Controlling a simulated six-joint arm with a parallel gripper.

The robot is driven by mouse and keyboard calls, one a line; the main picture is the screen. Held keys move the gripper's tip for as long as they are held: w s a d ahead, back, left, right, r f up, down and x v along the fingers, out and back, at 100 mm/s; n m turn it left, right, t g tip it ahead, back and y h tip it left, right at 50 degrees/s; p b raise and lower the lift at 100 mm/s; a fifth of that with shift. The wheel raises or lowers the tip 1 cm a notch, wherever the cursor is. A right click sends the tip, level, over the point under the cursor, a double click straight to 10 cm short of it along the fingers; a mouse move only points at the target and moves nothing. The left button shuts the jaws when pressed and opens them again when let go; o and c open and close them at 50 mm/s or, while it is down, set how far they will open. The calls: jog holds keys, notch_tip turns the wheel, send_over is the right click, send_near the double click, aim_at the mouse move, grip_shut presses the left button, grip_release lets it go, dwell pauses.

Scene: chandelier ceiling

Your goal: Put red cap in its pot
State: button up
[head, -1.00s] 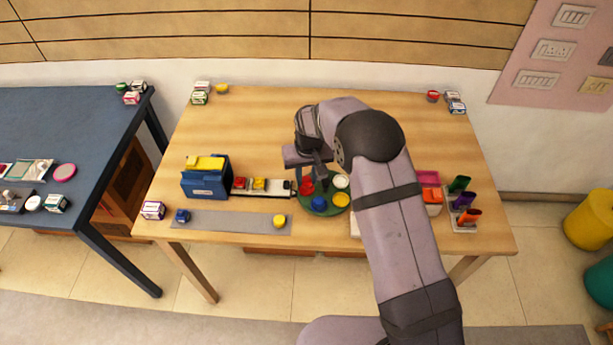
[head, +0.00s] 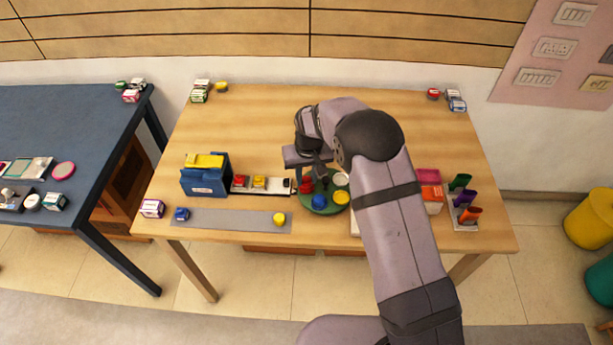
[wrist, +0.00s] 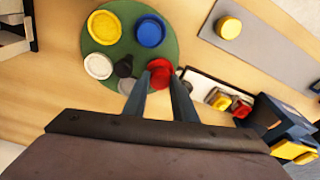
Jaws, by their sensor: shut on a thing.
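A round green palette (head: 318,211) lies near the front middle of the table. On it sit a blue pot (wrist: 150,30), a yellow pot (wrist: 104,27), a whitish pot (wrist: 98,66) and a dark knob-like piece (wrist: 123,66) near the middle. My gripper (wrist: 162,78) points down at the palette's edge, its two fingers closed around the red cap (wrist: 160,66). In the head view the red piece (head: 306,185) shows at the palette's left side, below my gripper (head: 322,180). The fingers hide part of the red, so I cannot tell whether the cap is seated in the red pot.
Left of the palette is a white rail (head: 281,187) with small red and yellow pieces, then a blue box (head: 204,185). A grey mat (head: 235,222) in front holds a yellow cap (head: 279,218) and a blue one (head: 182,214). Marker holders (head: 464,221) stand right.

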jog(key=shift+f+b, duration=0.35)
jog(key=shift+f, duration=0.15)
dwell(0.6)
jog(key=o, duration=1.5)
jog(key=shift+d+r, duration=0.1)
jog(key=shift+r, duration=0.05)
